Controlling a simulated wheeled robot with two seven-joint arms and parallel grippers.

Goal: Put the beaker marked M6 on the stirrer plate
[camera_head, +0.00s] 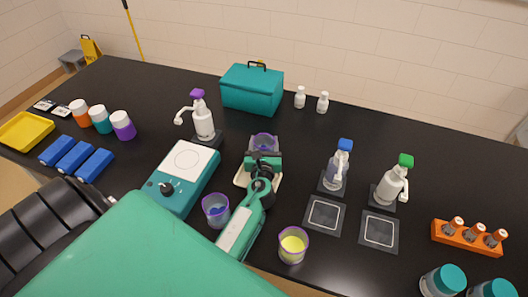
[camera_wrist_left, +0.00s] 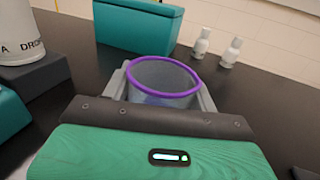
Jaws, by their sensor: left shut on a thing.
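My left gripper (camera_head: 263,158) is shut on a clear beaker with a purple rim (camera_head: 264,141). In the left wrist view the beaker (camera_wrist_left: 163,78) stands upright between the grey fingers, with something purplish inside. A beaker with blue contents (camera_head: 215,210) and one with yellow contents (camera_head: 292,246) stand nearer. No M6 marking is readable.
A white pump bottle with a purple top (camera_head: 203,122) stands close behind the stirrer plate. A teal box (camera_head: 252,90) is at the back. Two more dispenser bottles (camera_head: 337,170) (camera_head: 391,187) and dark square pads (camera_head: 324,215) are on the right. An orange rack (camera_head: 467,238) is farther right.

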